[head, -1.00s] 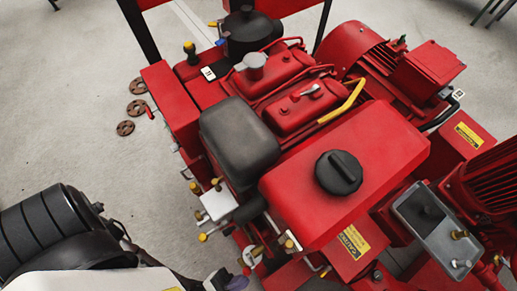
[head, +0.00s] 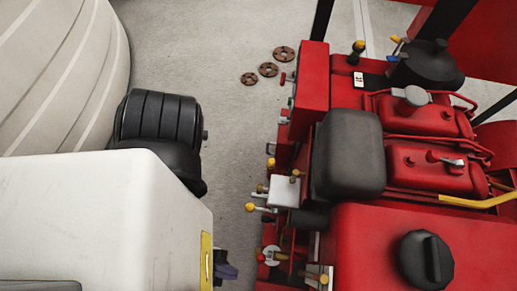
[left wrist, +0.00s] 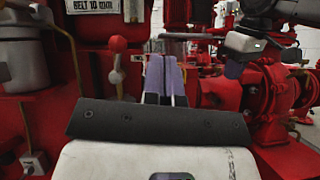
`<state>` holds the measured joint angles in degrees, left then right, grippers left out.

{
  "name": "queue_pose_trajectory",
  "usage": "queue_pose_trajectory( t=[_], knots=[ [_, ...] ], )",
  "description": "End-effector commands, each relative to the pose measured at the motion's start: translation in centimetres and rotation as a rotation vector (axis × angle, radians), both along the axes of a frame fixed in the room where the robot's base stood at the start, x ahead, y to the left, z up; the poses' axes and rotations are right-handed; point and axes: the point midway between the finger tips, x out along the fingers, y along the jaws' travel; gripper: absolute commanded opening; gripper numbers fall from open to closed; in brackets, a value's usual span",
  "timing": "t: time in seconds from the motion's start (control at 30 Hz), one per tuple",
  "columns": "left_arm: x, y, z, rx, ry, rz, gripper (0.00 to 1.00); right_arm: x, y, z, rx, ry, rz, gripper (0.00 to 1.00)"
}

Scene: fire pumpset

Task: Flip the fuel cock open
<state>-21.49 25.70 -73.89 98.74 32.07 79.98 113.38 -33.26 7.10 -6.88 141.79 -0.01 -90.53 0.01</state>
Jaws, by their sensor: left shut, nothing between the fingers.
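My left gripper (head: 226,270) is at the bottom of the head view, shut and empty, beside the engine's left side. Its purple fingers also show in the left wrist view (left wrist: 166,74), pointing at the red machine. A lever with a red ball knob (head: 262,257) stands just right of the fingers in the head view. A red-knobbed lever (left wrist: 117,45) shows left of the fingers in the left wrist view, apart from them. I cannot tell for sure which small lever is the fuel cock.
Yellow-knobbed levers (head: 250,207) stick out from the engine's left side. The red tank with its black cap (head: 426,258) fills the lower right. Rusty discs (head: 268,69) lie on the floor. Bare floor (head: 230,140) lies left of the engine.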

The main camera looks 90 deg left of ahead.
Motion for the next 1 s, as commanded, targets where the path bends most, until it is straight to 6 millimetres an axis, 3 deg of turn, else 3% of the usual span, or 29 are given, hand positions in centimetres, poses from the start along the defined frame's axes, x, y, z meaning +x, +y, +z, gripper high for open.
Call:
queue_pose_trajectory(
  t=[0.1,0.4,0.63,1.0],
  knots=[
    [-2.3,-0.8,-0.3,0.000,0.003,-0.001,0.00,0.0,0.0,1.2,0.001,-0.006,0.000,0.00],
    [-6.4,-2.0,-1.8,0.000,0.002,0.000,0.00,0.1,0.1,1.8,0.004,-0.007,-0.001,0.00],
    [-7.6,-2.4,-2.2,-0.002,-0.001,0.000,0.00,0.1,0.2,1.8,0.006,-0.006,-0.003,0.00],
    [-7.7,-2.4,-2.3,-0.001,0.000,-0.001,0.00,0.1,0.2,1.8,0.006,-0.005,-0.003,0.00]
  ],
)
